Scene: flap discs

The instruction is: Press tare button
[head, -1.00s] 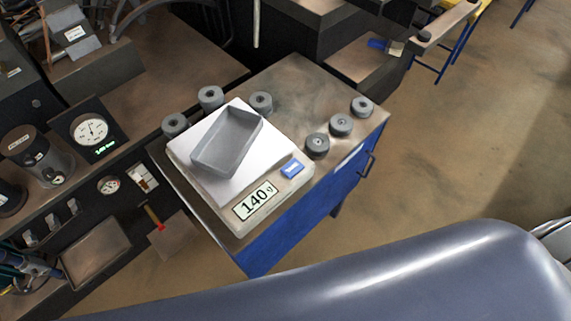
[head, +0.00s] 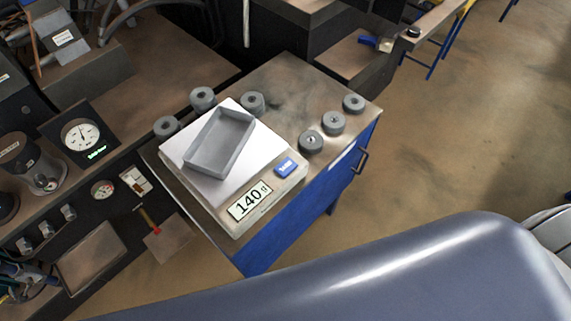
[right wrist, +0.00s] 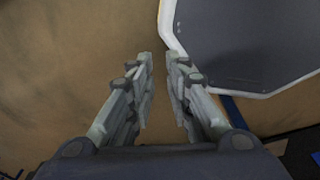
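The scale (head: 241,207) stands on the blue cabinet's top in the head view. Its display (head: 250,200) reads 140 g. The blue tare button (head: 286,167) is on the scale's front, right of the display. A grey open tray (head: 219,143) sits on the white weighing plate (head: 178,146) and looks empty. My right gripper (right wrist: 159,58) shows in the right wrist view, its fingers apart with nothing between them. It is over the floor, away from the scale. My left gripper is not in view.
Several grey flap discs stand around the scale, three at its right (head: 333,122) and three behind it (head: 203,98). A dark bench with gauges (head: 80,134) is at the left. Open floor (head: 450,140) lies right of the cabinet (head: 300,215).

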